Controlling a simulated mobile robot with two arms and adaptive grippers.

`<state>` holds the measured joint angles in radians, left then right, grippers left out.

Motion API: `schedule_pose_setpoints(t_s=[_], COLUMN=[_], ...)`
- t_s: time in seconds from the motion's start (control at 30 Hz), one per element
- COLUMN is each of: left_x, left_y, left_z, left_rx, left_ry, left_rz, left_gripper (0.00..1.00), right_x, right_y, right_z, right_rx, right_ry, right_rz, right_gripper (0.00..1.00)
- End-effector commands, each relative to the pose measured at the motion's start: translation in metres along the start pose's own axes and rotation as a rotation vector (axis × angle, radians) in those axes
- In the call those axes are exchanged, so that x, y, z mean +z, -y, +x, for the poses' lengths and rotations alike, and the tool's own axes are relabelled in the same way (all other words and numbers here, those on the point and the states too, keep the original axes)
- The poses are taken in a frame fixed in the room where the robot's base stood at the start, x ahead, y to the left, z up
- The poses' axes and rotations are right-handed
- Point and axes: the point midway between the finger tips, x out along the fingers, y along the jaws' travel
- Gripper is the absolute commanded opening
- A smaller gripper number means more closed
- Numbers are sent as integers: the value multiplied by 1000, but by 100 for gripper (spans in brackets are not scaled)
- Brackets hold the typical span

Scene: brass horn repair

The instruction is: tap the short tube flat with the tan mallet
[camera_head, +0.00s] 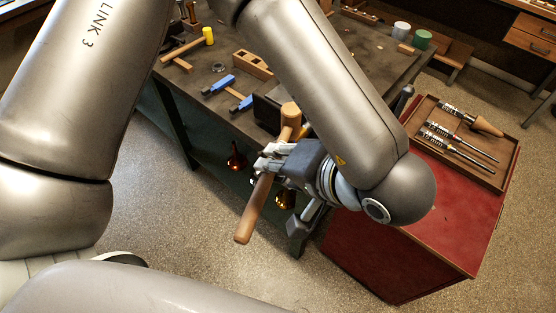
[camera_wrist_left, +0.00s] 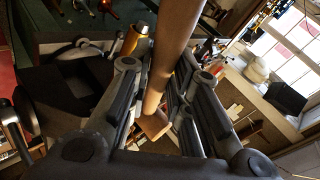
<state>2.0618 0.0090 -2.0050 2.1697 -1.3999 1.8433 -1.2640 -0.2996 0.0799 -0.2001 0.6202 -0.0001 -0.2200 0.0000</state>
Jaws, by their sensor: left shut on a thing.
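My left gripper (camera_head: 272,160) is shut on the tan mallet (camera_head: 256,208) by its handle. The mallet is held in the air in front of the workbench, tilted, with its thick wooden head (camera_head: 290,115) up toward the bench edge and the handle end down to the lower left. In the left wrist view the mallet (camera_wrist_left: 175,40) runs between the fingers (camera_wrist_left: 150,105). My right gripper is not in view.
A red cabinet (camera_head: 400,245) with a tool tray (camera_head: 418,112) stands at the right. Open floor lies at the lower left.

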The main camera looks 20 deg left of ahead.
Motion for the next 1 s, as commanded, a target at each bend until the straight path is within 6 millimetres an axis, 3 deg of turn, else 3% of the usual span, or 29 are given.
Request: schedule_pose_setpoints(t_s=[1.0], left_x=[-4], left_y=[8], left_z=[-6], left_rx=[-2], left_ry=[26], left_rz=[4], left_gripper=[0], right_x=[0], right_y=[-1], right_z=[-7], right_rx=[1], right_ry=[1], right_rz=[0], right_gripper=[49])
